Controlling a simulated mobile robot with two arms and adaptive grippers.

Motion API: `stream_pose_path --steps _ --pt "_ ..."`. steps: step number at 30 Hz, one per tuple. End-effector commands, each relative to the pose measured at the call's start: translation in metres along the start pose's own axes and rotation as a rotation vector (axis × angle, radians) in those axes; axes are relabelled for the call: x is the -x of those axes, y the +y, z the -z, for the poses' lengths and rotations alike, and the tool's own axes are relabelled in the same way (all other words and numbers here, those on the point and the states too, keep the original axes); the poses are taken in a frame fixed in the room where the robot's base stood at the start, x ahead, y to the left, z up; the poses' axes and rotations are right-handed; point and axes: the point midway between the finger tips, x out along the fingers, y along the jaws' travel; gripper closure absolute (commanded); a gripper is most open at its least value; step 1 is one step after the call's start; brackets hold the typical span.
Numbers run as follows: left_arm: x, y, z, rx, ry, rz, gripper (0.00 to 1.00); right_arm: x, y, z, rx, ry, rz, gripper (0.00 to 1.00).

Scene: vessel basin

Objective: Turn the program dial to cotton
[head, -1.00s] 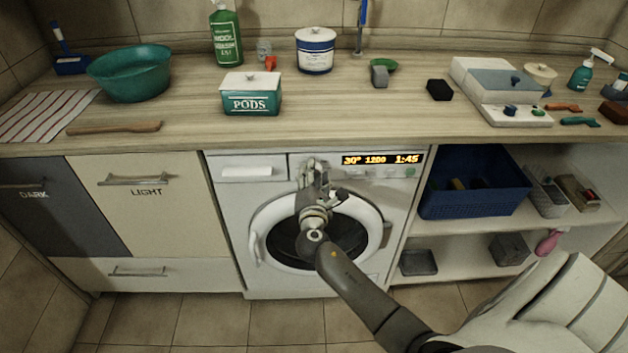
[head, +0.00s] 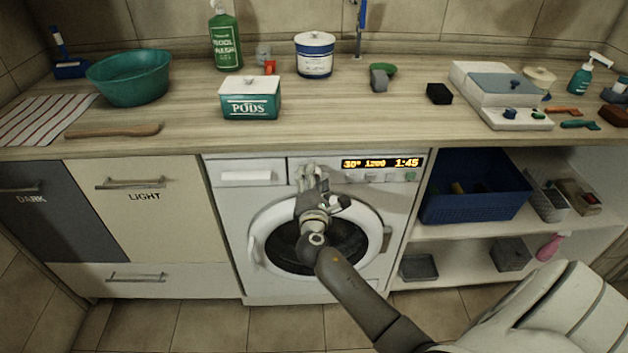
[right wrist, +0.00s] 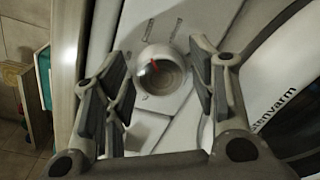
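The white washing machine (head: 230,225) stands under the counter, its round door shut. Its lit display (head: 381,163) reads 30°, 1200 and 1:45. In the right wrist view the round program dial (right wrist: 160,72) with a red mark is on the white panel, and small print around it is too blurred to read. My right gripper (right wrist: 162,85) has its fingers apart on either side of the dial, with visible gaps. In the head view my right gripper (head: 311,180) is in front of the panel, left of the display, and hides the dial. My left gripper is not in view.
The detergent drawer (head: 246,174) is left of my right gripper. Small buttons (head: 410,176) sit below the display. The counter edge (head: 300,147) overhangs the panel. A blue basket (head: 470,200) is on the shelf at right.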

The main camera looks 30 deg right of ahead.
Motion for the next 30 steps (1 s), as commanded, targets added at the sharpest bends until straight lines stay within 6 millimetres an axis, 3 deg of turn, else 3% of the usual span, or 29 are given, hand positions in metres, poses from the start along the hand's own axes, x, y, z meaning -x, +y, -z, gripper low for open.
stream_pose_path --steps 14,30 --pt "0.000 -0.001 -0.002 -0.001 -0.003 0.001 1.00 0.008 0.000 0.001 0.000 0.001 -0.001 0.37" --pt "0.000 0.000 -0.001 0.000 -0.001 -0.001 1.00 0.107 -0.001 0.001 0.000 0.001 0.002 0.37"
